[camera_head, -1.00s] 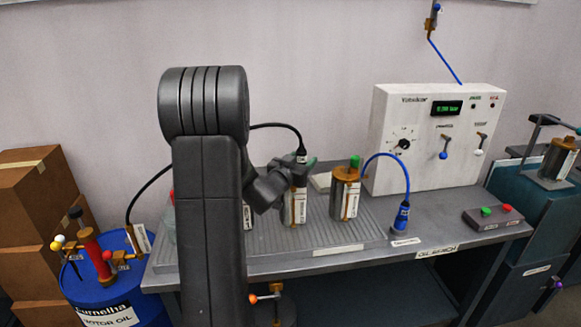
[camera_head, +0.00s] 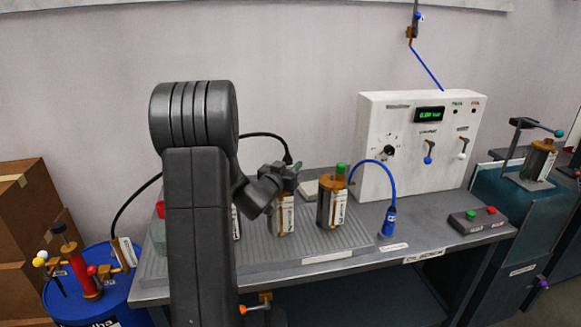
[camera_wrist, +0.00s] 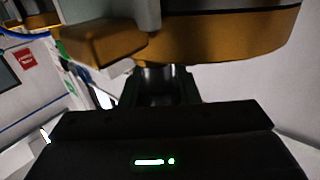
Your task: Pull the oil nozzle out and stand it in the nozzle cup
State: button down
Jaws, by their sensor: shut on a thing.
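The oil nozzle (camera_head: 288,158) is a dark, slim piece at the end of the black hose, just above tube 2 (camera_head: 284,216). My gripper (camera_head: 287,171) is shut on it, with the fingers at the tube's top. Whether the nozzle tip is still inside the tube is hidden by my gripper. In the wrist view, a grey upright piece (camera_wrist: 146,14) stands in front of a brass cap (camera_wrist: 225,38), with my dark gripper body below. A red-topped container (camera_head: 159,210) is partly hidden behind my arm; I cannot tell whether it is the nozzle cup.
Tube 3 (camera_head: 331,207), with a green top, stands close to the right. The blue-hosed nozzle (camera_head: 389,222) stands farther right. A white control box (camera_head: 412,140) is behind. A blue oil drum (camera_head: 118,292) is at the left.

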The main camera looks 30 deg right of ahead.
jog(key=shift+r+p, duration=0.5)
jog(key=shift+r, duration=0.2)
dwell(0.6)
jog(key=shift+r+p, duration=1.45)
jog(key=shift+r, duration=0.5)
jog(key=w+a+n+t+y, duration=0.2)
jog(key=a, duration=1)
jog(key=w+a+r+n+t+y+p, duration=0.1)
jog(key=w+a+n+y, duration=0.1)
jog(key=a, duration=1)
jog(key=w+a+r+n+t+y, duration=0.1)
jog(key=w+a+n+t+y, duration=0.1)
jog(key=a, duration=1.1)
jog(key=shift+t+y+p, duration=0.3)
jog(key=shift+y+p, duration=0.1)
jog(key=shift+y, duration=0.3)
jog(key=shift+w, duration=0.1)
jog(key=shift+f+b, duration=2.45)
jog(key=shift+f, duration=0.4)
jog(key=shift+f+b, duration=1.55)
jog(key=shift+f, duration=0.2)
